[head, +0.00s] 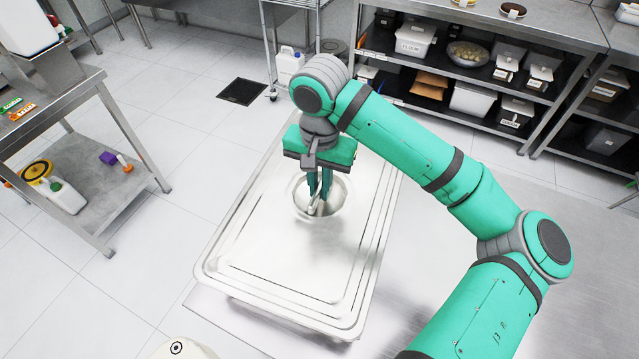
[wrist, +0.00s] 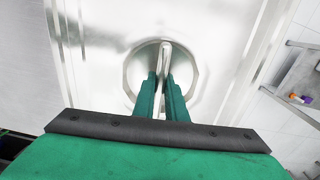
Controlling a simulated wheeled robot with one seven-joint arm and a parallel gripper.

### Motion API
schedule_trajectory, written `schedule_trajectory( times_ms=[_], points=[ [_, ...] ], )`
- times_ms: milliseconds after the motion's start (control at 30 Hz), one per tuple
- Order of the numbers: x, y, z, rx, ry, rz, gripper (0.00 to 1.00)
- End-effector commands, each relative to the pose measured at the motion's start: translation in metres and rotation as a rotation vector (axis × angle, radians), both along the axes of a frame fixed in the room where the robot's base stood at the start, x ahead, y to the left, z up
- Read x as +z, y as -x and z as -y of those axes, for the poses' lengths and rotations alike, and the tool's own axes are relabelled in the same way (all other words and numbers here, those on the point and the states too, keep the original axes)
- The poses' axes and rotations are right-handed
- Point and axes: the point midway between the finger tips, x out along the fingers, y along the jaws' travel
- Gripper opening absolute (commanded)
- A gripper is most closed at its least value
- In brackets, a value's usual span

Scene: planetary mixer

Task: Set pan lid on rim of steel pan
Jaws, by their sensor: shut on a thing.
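The steel pan lid (head: 290,262) is a large rectangular sheet with stepped edges and a round central recess. It lies roughly level over the steel table and also fills much of the wrist view (wrist: 100,95). My gripper (head: 319,205) points down into the recess, its fingers (wrist: 163,88) shut on the thin bar handle (wrist: 164,62) that crosses it. The steel pan is mostly hidden under the lid; only a narrow strip of what looks like its wall shows below the front edge. I cannot tell whether lid and rim touch.
The steel table (head: 440,285) has bare space right of the lid, below my arm. A side table (head: 95,185) with bottles on its lower shelf stands at the left. A shelf unit (head: 480,75) with bins and a bowl stands at the back. Tiled floor lies between.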

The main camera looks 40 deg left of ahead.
Motion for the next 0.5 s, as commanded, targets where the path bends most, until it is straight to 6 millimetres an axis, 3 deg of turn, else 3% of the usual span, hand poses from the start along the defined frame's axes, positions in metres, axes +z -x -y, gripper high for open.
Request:
schedule_trajectory(
  times_ms=[500],
  points=[
    [-0.0095, -0.0001, 0.0000, 0.000, -0.001, 0.001, 0.00]
  ],
)
